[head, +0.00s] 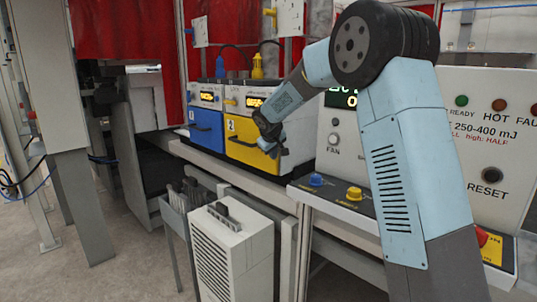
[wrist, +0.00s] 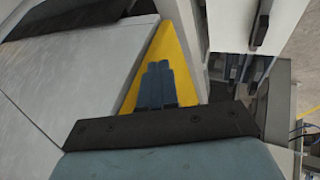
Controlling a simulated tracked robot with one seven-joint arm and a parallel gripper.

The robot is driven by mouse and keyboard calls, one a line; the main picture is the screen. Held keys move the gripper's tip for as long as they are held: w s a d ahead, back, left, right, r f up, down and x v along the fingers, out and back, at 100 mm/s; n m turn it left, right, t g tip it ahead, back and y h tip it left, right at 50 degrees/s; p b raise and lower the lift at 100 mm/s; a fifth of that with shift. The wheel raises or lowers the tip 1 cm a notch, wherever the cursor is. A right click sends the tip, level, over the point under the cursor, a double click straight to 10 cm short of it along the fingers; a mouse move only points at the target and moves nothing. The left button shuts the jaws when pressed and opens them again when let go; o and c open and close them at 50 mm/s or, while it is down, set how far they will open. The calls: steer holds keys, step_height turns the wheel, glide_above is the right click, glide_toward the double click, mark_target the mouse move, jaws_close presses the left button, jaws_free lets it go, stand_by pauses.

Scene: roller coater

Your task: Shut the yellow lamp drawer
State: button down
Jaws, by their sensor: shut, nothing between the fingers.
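The yellow lamp drawer (head: 238,152) is marked 2 and has a dark handle bar across its front. It sits in the cream unit right of the blue drawer (head: 206,138). Its front seems to stand forward of the blue one, but I cannot tell how far. My gripper (head: 273,148) is at the right end of the yellow front and hides part of it. In the wrist view my gripper's fingers (wrist: 158,75) are together and empty, over a yellow surface (wrist: 165,43). I cannot tell whether they touch it.
A control panel (head: 480,130) with a RESET button stands at the right. A ledge with blue and yellow knobs (head: 354,194) lies below my arm. A white cabinet (head: 232,240) stands on the floor below the drawers. Open floor (head: 100,275) lies at the left.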

steer(key=s+a+r, duration=0.4)
steer(key=s+r, duration=0.4)
steer(key=s+d+r+m, duration=0.2)
steer(key=s+d+r, duration=0.2)
steer(key=s+d, duration=0.55)
steer(key=s+d+f+m, duration=0.1)
steer(key=s+d, duration=0.3)
steer(key=s, duration=0.7)
steer(key=s+d+f+m+g, duration=0.1)
steer(key=s+d, duration=0.3)
steer(key=s, duration=0.7)
steer(key=s+d+f+m+y, duration=0.1)
steer(key=s+d+f+m, duration=0.2)
steer(key=s, duration=0.8)
steer(key=shift+s+d+f+g, duration=0.25)
steer(key=shift+d+f+g, duration=0.05)
steer(key=shift+d+g, duration=0.1)
